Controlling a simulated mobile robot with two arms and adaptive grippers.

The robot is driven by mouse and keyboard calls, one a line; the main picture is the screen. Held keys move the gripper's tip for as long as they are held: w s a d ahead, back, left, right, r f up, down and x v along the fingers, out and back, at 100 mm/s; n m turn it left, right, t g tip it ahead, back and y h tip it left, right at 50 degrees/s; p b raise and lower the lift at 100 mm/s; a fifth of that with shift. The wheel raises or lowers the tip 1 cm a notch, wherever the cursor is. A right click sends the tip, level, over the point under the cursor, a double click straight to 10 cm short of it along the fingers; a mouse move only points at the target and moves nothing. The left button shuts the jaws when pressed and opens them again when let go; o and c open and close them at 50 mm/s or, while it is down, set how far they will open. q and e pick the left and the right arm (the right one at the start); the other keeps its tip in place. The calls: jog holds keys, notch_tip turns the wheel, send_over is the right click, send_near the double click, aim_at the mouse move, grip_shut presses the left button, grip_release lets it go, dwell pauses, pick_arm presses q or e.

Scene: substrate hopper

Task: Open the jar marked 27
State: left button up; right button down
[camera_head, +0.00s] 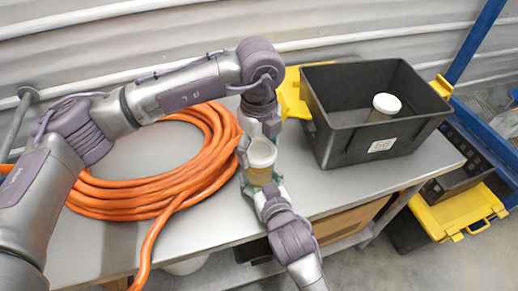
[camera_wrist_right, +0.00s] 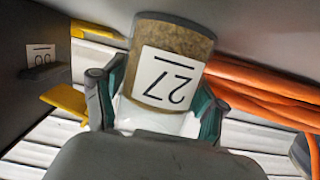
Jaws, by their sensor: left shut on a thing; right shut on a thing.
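The jar marked 27 (camera_head: 261,172) has a white lid (camera_head: 262,152) and a brown filling. It appears upright in the head view. The jar (camera_wrist_right: 168,70) is upside down in the right wrist view, its label 27 facing that camera. My left gripper (camera_head: 257,141) reaches it from behind and is shut on it. My right gripper (camera_head: 264,184) comes from the front and is shut on it; its green-padded fingers (camera_wrist_right: 158,100) flank the jar near its white part. I cannot tell exactly which part each gripper holds, or whether the jar touches the table.
A coiled orange hose (camera_head: 135,193) lies left on the grey table (camera_head: 105,240). A black bin (camera_head: 340,135) at the right holds another white-lidded jar (camera_head: 384,106). A yellow item (camera_head: 291,95) is beside the bin. A yellow-lidded case (camera_head: 455,212) stands below at the right.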

aim_at(259, 150)
pick_arm(q)
notch_tip(259, 150, up, 3)
jog(key=shift+r, duration=0.2)
pick_arm(e)
jog(key=shift+f, duration=0.2)
jog(key=shift+c, duration=1)
grip_release()
jog(key=shift+o, duration=1)
jog(key=shift+r, duration=0.1)
